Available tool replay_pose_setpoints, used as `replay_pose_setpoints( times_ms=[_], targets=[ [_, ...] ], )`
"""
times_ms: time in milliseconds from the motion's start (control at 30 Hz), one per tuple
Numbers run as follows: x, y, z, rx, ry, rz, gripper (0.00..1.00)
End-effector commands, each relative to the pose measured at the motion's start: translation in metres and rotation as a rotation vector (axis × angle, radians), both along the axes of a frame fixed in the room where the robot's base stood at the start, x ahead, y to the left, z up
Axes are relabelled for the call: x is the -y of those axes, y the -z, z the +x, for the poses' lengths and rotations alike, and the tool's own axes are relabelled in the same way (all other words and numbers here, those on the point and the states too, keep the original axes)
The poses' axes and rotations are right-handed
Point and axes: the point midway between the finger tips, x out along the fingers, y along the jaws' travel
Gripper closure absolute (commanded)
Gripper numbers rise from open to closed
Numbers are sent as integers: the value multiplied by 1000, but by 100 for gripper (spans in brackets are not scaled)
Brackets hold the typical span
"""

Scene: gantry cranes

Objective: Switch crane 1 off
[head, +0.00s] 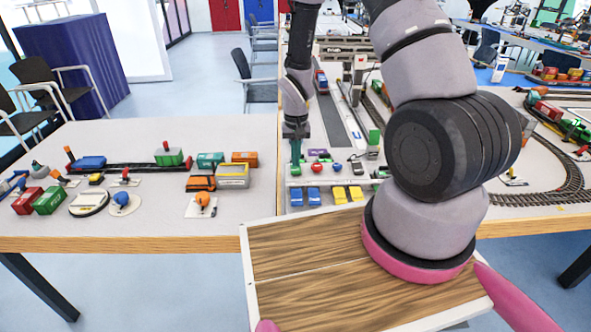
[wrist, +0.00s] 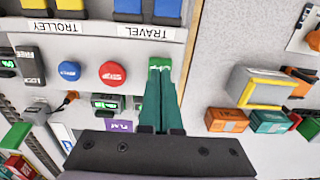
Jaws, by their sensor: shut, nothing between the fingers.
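A grey control panel (head: 330,182) stands on the table in front of me, and it fills the upper left of the wrist view (wrist: 30,28). It carries a red round button (wrist: 112,74), a blue round button (wrist: 69,70) and a green button (wrist: 160,63). The red and blue buttons also show in the head view. My gripper (wrist: 160,75) has its teal fingers together and empty, with the tips at the green button. They partly cover it, and I cannot tell whether they touch it. Which control belongs to crane 1 is not readable.
The panel's blue rocker keys (head: 306,196) are labelled TRAVEL and its yellow keys (head: 347,194) TROLLEY. Small green displays (wrist: 104,103) sit behind the buttons. Toy containers and wagons (head: 232,172) stand left of the panel. Train tracks (head: 550,180) lie to the right.

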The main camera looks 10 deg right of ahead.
Motion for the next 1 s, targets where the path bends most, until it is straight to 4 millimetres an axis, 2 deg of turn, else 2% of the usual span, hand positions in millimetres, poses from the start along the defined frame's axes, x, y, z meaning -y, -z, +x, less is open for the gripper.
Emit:
replay_pose_setpoints(
  times_ms=[1000],
  targets=[
    [0,16,0,-1,0,0,100]
  ],
)
